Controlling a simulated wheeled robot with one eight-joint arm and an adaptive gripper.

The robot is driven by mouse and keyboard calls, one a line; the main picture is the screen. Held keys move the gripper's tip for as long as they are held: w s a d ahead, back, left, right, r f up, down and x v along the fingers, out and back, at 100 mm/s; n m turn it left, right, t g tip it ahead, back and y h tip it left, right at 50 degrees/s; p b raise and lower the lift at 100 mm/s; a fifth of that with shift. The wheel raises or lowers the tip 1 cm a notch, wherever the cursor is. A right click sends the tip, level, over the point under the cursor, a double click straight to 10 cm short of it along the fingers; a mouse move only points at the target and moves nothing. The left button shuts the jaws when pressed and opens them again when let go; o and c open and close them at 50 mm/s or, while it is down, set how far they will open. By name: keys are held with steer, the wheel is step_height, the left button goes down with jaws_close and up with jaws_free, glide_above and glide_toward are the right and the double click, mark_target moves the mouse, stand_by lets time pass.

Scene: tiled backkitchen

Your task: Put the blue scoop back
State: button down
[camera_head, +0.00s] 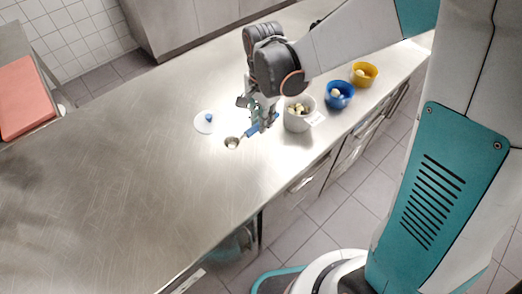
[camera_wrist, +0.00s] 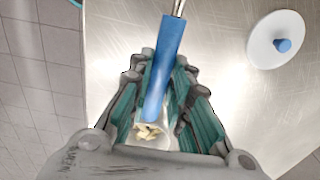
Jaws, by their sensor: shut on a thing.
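The blue scoop has a blue handle (camera_head: 261,127) and a small metal bowl (camera_head: 232,143) at the left end. My gripper (camera_head: 265,118) is shut on the handle above the steel counter. In the wrist view the blue handle (camera_wrist: 166,62) runs between my fingers (camera_wrist: 163,75), and the metal bowl is out of frame. I cannot tell whether the scoop touches the counter. A white tub (camera_head: 297,123) with pale yellow pieces stands just right of my gripper; its contents (camera_wrist: 148,132) show between the fingers in the wrist view. A white round lid (camera_head: 202,127) with a blue knob lies left of the gripper.
A blue bowl (camera_head: 340,102) and a yellow bowl (camera_head: 364,81), each with pale contents, stand in a row beyond the white tub. A small white card (camera_head: 316,118) is at the tub's side. The counter (camera_head: 120,170) is clear at left. A red board (camera_head: 18,98) lies far left.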

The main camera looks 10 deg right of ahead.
mark_target(262, 149)
step_height(262, 149, down, 12)
steer(key=b, duration=0.7)
steer(key=shift+f, duration=0.1)
steer(key=c, duration=1.5)
jaws_free()
step_height(262, 149, up, 12)
steer(key=p, duration=0.3)
